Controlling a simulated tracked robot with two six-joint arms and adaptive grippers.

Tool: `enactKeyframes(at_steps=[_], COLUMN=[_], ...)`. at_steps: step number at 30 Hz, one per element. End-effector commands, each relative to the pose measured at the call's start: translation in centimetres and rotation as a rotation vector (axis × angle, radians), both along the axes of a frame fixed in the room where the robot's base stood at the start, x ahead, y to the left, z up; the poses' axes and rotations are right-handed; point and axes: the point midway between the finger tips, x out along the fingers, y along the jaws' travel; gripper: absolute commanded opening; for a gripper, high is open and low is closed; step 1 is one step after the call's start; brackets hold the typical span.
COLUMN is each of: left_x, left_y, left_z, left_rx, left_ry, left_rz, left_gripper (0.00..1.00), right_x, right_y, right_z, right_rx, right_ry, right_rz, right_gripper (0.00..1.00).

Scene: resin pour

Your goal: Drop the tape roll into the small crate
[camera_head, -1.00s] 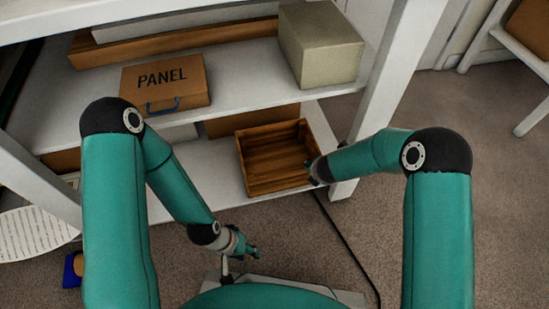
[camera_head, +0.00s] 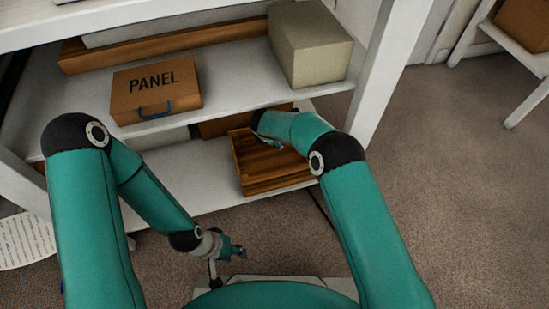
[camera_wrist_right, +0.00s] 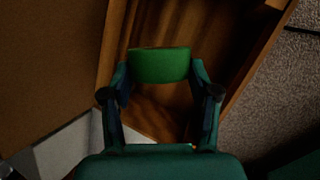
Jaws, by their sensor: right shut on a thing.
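The small wooden crate (camera_head: 276,182) sits on the low shelf in the head view; my right forearm covers part of its opening. In the right wrist view, my right gripper (camera_wrist_right: 160,88) is shut on a green tape roll (camera_wrist_right: 160,64), seen edge-on between its fingertips. The crate's wooden wall (camera_wrist_right: 262,52) and inside lie beyond the roll, which appears to be over the opening. The right gripper and the roll are mostly hidden in the head view. My left gripper (camera_head: 240,252) is low at the front, away from the crate; its finger gap is unclear.
A cardboard box marked PANEL (camera_head: 156,90) and a pale box (camera_head: 309,45) stand on the shelf above the crate. A white shelf post (camera_head: 375,85) rises right of the crate. A dark cable runs on the carpet. Open carpet lies to the right.

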Motion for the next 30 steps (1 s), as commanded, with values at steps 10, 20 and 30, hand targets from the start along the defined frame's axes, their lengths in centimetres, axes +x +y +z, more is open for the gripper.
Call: enactKeyframes(at_steps=[10,20,30], left_x=[0.0,0.0,0.0], left_y=[0.0,0.0,0.0], left_z=[-2.1,-2.2,-2.2], left_rx=[0.000,0.000,0.000], left_ry=[0.000,0.000,0.000], left_rz=[0.000,0.000,0.000], left_gripper=[0.40,0.40,0.40], right_x=[0.0,0.0,0.0], right_y=[-0.1,-0.1,-0.1], right_z=[-4.0,-4.5,-4.5], right_rx=[0.001,0.001,0.001], right_ry=[0.000,-0.001,-0.001], right_rz=[-0.002,-0.001,-0.001], right_gripper=[0.26,0.26,0.90])
